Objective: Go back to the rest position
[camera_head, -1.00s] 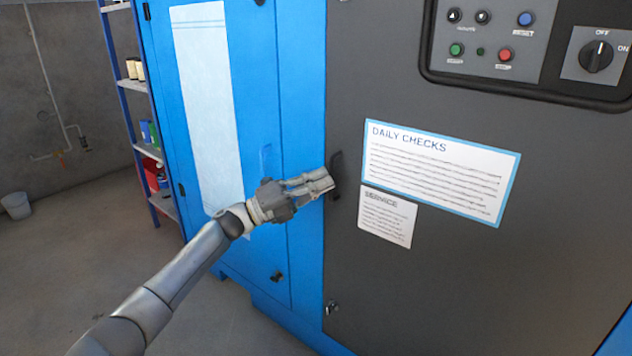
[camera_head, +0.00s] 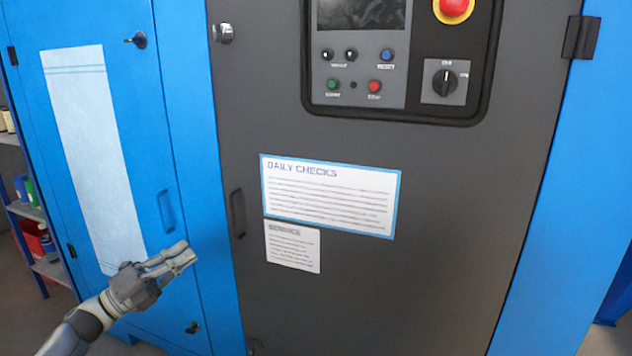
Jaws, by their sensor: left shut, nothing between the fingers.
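My left gripper (camera_head: 184,256) is at the lower left of the head view, with its fingers together and nothing between them. It is in front of the blue cabinet door (camera_head: 140,90), below and left of the dark recessed handle (camera_head: 237,214) on the grey panel door (camera_head: 420,270). In the picture a gap shows between the fingertips and that handle. The left arm comes in from the bottom left corner. My right gripper is not in the view.
The control panel (camera_head: 330,110) has small buttons, a rotary switch (camera_head: 444,83) and a red emergency stop (camera_head: 453,8). A daily checks sheet (camera_head: 330,222) and a service label (camera_head: 292,258) are on the grey door. A shelf (camera_head: 12,138) stands at the far left.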

